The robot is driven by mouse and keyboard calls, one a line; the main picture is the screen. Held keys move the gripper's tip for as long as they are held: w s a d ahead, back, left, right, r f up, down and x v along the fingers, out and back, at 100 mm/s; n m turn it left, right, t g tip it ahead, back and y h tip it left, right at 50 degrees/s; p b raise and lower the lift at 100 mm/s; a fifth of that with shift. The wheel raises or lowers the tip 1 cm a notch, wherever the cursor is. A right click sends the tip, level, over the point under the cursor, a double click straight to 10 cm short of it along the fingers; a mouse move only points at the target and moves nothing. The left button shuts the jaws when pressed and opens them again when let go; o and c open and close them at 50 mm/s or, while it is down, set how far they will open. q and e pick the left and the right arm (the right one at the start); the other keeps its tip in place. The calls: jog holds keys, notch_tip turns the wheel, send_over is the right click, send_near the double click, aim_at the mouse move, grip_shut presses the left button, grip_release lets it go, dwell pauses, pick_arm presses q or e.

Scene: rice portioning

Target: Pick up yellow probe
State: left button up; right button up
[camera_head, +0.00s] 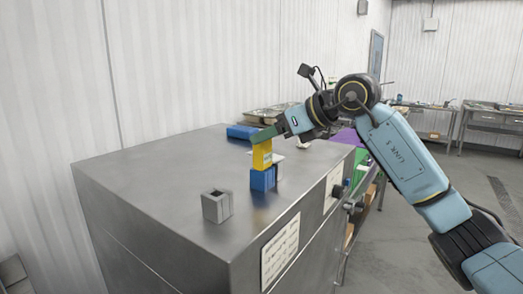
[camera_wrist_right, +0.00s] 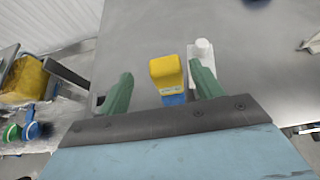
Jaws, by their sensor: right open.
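The yellow probe (camera_head: 262,155) stands upright in a blue holder (camera_head: 263,179) on the metal worktop. In the right wrist view the probe (camera_wrist_right: 166,68) shows between the two green fingers, with the blue holder (camera_wrist_right: 175,99) just below it. My right gripper (camera_head: 262,136) is open at the probe's upper end. In the wrist view its fingers (camera_wrist_right: 160,70) stand apart, with visible gaps on both sides of the probe. My left gripper is not in view.
A grey empty holder (camera_head: 216,207) stands nearer on the metal worktop (camera_head: 150,190). A blue item (camera_head: 241,132) lies behind the probe. A white object (camera_wrist_right: 203,47) is close to the right-hand finger in the wrist view. The worktop's left part is clear.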

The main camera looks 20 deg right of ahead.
aim_at(262, 161)
jog(key=shift+x, duration=1)
jog(key=w+f, duration=0.1)
jog(key=w+a+f+p, duration=0.1)
jog(key=shift+w+f, duration=0.2)
jog(key=shift+w, duration=0.1)
jog(key=shift+w+a+f, duration=0.1)
jog(key=shift+w+a, duration=0.05)
jog(key=shift+c, duration=0.4)
jog(key=c, duration=1)
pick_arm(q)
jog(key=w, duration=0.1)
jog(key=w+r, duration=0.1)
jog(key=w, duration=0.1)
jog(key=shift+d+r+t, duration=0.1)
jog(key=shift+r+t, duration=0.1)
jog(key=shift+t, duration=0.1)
pick_arm(e)
jog(key=shift+c, duration=0.5)
